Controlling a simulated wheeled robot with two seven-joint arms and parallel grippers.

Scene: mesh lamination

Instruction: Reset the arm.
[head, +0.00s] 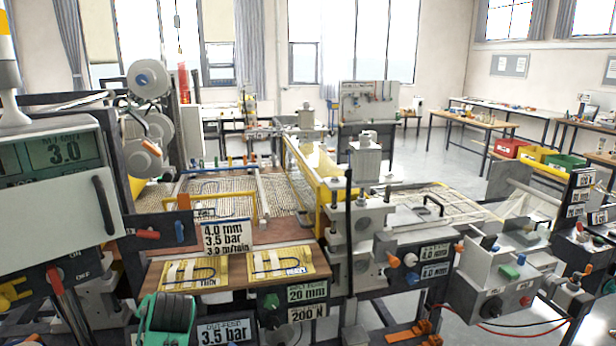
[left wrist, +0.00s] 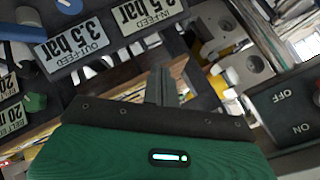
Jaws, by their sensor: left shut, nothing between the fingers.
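My left gripper shows at the bottom left of the head view (head: 168,313) as a green and dark body low in front of the lamination machine. In the left wrist view its narrow grey fingers (left wrist: 160,84) are together with nothing between them. The fingers point toward the machine's front, below the IN-FEED and OUT-FEED 3.5 bar labels (left wrist: 85,45). I cannot tell how close the fingertips are to the machine. My right gripper is in neither view.
A control box (head: 60,185) with a display stands at the left. A wooden shelf (head: 215,283) holds two yellow sample cards (head: 282,262). An ON/OFF panel (left wrist: 290,108) lies right of the fingers in the wrist view. Open floor (head: 455,155) shows at the back right.

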